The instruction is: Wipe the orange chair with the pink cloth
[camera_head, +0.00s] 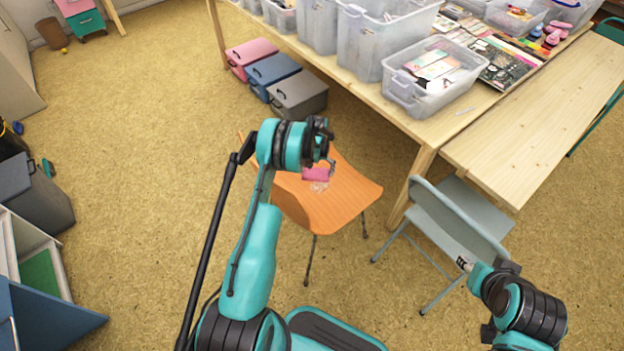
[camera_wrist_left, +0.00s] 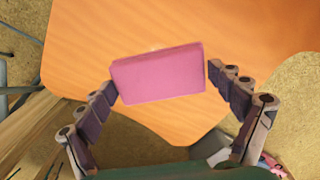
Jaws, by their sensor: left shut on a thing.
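The orange chair (camera_head: 340,190) stands in the middle of the head view, partly hidden behind my left arm. Its wooden surface (camera_wrist_left: 100,45) fills much of the left wrist view. The pink cloth (camera_head: 316,174) looks like a thick pink block (camera_wrist_left: 158,76) in the wrist view. My left gripper (camera_wrist_left: 160,82) has a finger at each end of it and is shut on it, over the chair. A pale mark shows on the chair just below the cloth in the head view. My right gripper (camera_head: 465,264) is at the lower right, away from the chair; its jaw state is unclear.
A grey-green chair (camera_head: 455,215) stands right of the orange one, by a wooden table (camera_head: 515,150) with plastic bins (camera_head: 435,80). Pink, blue and grey boxes (camera_head: 272,78) sit on the floor behind. Open floor (camera_head: 130,130) lies to the left.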

